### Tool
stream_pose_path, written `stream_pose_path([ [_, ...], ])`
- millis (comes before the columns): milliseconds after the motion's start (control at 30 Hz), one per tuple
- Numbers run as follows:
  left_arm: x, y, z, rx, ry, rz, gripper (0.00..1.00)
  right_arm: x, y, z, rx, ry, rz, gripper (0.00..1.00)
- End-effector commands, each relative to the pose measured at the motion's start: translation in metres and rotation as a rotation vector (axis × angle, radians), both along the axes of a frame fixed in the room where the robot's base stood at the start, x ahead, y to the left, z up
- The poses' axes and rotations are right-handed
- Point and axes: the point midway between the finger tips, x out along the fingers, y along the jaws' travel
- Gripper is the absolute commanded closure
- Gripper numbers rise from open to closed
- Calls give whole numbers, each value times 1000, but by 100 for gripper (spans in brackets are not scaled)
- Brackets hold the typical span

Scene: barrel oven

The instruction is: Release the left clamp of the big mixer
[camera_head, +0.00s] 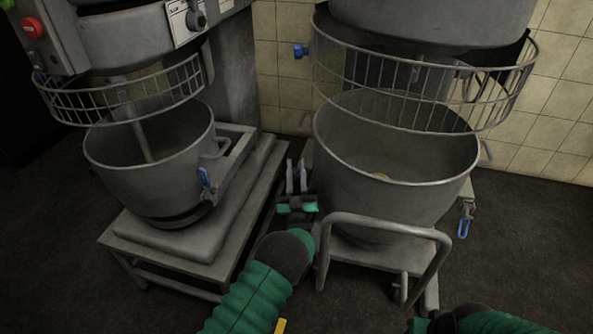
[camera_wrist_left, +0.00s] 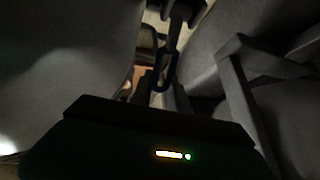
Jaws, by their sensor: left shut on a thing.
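The big mixer's grey bowl (camera_head: 395,190) stands at the right of the head view, under a wire guard. My left gripper (camera_head: 296,178) is at the bowl's left side, in the gap between the two mixers. It is shut on the left clamp, which is mostly hidden by the fingers in the head view. In the dark left wrist view, a loop-shaped clamp handle (camera_wrist_left: 165,72) shows at the gripper, beside the bowl's wall. The right clamp (camera_head: 464,222), with a blue loop, hangs at the bowl's right side. My right gripper is not visible; only part of that arm shows.
A smaller mixer bowl (camera_head: 150,160) with a blue-handled clamp (camera_head: 204,178) stands at the left on a metal stand. A bent tube handle (camera_head: 385,225) rises in front of the big bowl. Dark floor is free at the right.

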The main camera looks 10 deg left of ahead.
Motion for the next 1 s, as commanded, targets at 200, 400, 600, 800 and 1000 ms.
stream_pose_path([
  [200, 0, -1, -3, 0, 7, -1, 100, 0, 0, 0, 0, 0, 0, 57],
  [400, 0, -1, -2, 0, 6, -1, 63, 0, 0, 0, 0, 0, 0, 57],
  [600, 0, 0, -1, 1, 3, -1, 57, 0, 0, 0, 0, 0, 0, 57],
  [800, -4, -2, -2, 0, 4, 0, 57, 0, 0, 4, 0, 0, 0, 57],
  [1000, -33, -11, -22, 1, 9, -2, 57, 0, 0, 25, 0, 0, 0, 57],
])
